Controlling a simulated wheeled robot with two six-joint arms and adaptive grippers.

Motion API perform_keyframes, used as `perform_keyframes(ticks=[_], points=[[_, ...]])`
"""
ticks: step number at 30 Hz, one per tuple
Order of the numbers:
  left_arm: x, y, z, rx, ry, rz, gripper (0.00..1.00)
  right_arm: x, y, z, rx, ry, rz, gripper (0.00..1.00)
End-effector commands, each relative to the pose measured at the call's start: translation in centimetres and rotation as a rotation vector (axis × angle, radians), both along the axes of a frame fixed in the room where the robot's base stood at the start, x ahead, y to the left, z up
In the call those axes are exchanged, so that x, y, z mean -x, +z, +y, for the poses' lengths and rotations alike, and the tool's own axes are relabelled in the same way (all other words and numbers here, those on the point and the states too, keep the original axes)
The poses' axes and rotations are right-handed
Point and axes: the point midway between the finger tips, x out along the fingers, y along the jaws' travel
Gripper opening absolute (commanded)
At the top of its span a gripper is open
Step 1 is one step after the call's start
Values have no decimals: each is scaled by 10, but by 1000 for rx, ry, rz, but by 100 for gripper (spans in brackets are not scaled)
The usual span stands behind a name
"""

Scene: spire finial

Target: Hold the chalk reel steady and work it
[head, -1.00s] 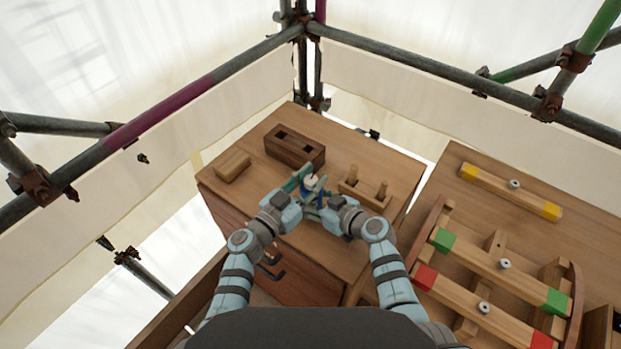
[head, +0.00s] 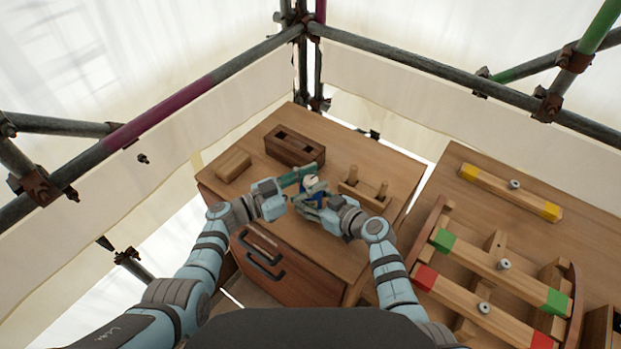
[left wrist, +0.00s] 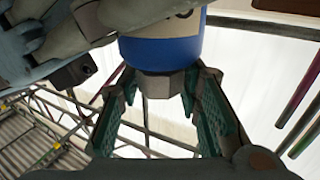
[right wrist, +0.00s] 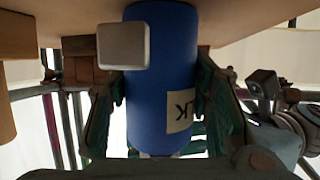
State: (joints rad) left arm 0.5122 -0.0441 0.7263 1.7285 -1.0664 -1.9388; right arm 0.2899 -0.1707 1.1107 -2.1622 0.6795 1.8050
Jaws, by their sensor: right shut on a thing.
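The chalk reel (head: 318,190) is small, blue and pale-topped in the head view, near the middle of the wooden cabinet top. My right gripper (head: 320,199) is shut on it. In the right wrist view the reel's blue body (right wrist: 150,85) stands between the teal fingers, with part of a lettered label and a pale grey block in front. My left gripper (head: 301,183) comes at the reel from the left, open. In the left wrist view its fingers straddle a grey faceted knob (left wrist: 163,86) at the reel's end, with small gaps visible. Contact is hard to judge.
A dark slotted wooden block (head: 294,147) and a small plain block (head: 233,165) lie behind and left of the reel. A wooden holder with two pegs (head: 366,194) stands to its right. Coloured-end beams (head: 500,262) fill the right bench. The cabinet's left front corner is clear.

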Motion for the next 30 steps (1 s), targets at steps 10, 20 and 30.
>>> perform_keyframes(ticks=[10,20,30], points=[[0,0,0,0,1,0,49,1,-1,0,2,1,2,14],[29,-2,53,-4,3,-1,49,1,-2,-1,2,0,2,14],[57,-1,105,0,1,-1,49,1,-2,0,2,1,2,14]])
